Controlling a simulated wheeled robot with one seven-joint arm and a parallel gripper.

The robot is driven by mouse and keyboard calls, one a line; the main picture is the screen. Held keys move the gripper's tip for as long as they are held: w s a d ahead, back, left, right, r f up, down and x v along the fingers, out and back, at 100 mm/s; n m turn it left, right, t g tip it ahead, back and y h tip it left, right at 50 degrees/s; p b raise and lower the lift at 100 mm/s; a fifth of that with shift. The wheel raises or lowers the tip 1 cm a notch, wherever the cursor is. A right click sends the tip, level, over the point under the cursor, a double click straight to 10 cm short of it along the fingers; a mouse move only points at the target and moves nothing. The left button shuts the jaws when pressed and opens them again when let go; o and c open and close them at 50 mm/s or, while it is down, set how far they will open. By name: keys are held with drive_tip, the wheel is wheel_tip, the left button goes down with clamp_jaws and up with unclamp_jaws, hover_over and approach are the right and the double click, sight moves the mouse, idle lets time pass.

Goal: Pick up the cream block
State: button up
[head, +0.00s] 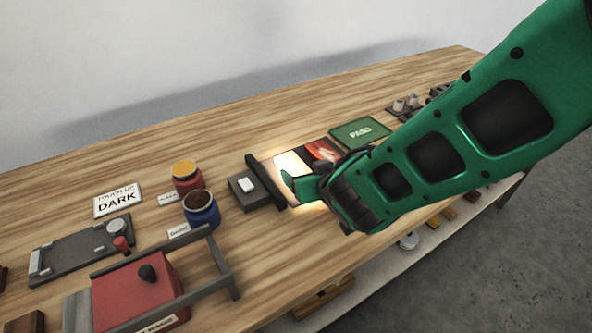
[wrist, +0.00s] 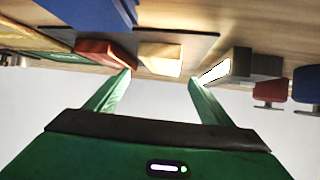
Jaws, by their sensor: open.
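The cream block (wrist: 160,57) shows in the wrist view, between and just beyond the two fingertips, on a dark strip beside a red block (wrist: 105,52). In the head view a bright, washed-out pale shape (head: 289,162), apparently the same block, lies just behind my gripper, which partly covers it. My gripper (wrist: 158,78) is open and empty, its green fingers spread apart. Its end also shows in the head view (head: 305,188). I cannot tell the exact gap between fingertips and block.
A lit upright panel (wrist: 215,72) stands close beside the block; its dark back (head: 264,181) shows in the head view. A grey switch box (head: 246,190), a red jar (head: 187,182) and a blue jar (head: 201,213) stand left. A green tray (head: 358,132) lies right. The back of the table is clear.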

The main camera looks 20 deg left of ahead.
sight(297, 168)
drive_tip(key=shift+x, duration=2.6)
drive_tip(key=shift+s+f, duration=0.15)
drive_tip(key=shift+f, duration=0.05)
drive_tip(key=c, duration=1.4)
